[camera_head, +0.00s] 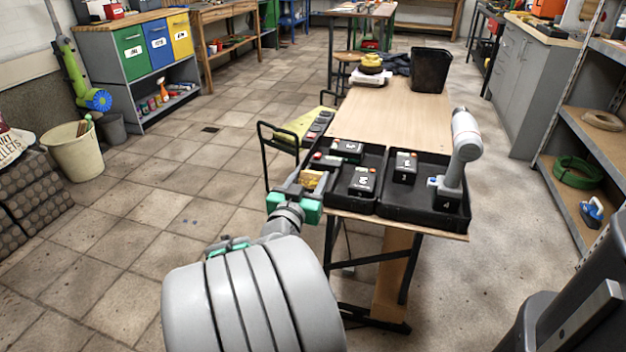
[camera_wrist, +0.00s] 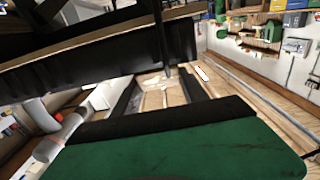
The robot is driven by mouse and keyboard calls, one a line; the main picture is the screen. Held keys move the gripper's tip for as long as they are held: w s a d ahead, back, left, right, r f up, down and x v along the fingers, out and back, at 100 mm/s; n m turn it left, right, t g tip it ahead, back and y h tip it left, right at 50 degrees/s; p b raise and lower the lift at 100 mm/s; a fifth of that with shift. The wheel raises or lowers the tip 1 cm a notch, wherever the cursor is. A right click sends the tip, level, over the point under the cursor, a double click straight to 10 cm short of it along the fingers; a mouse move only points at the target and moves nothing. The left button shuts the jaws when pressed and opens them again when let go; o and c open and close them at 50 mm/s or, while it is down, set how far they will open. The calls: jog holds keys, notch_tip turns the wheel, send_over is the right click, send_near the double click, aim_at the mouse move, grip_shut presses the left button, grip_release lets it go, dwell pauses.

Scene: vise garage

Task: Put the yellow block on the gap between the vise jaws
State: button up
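My gripper (camera_head: 305,187), with green parts at its base, is at the left edge of the black tray in the head view. A small brown and yellow patch (camera_head: 310,181) shows at its fingers; I cannot tell whether it is a held block or something behind. In the wrist view, a green plate with a black edge fills the bottom, and two dark bars flank a pale wooden area; contact with anything is unclear. No yellow block or vise jaws can be made out with certainty. A yellow rounded item (camera_head: 371,63) sits on the table's far end.
The black divided tray (camera_head: 379,193) covers the near end of the wooden table (camera_head: 385,118). It holds black numbered pieces (camera_head: 362,181) and a tall grey upright piece (camera_head: 465,145). A black bin (camera_head: 431,70) stands on the far right of the table. Tiled floor is open at left.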

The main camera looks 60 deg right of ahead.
jog(key=c, duration=1)
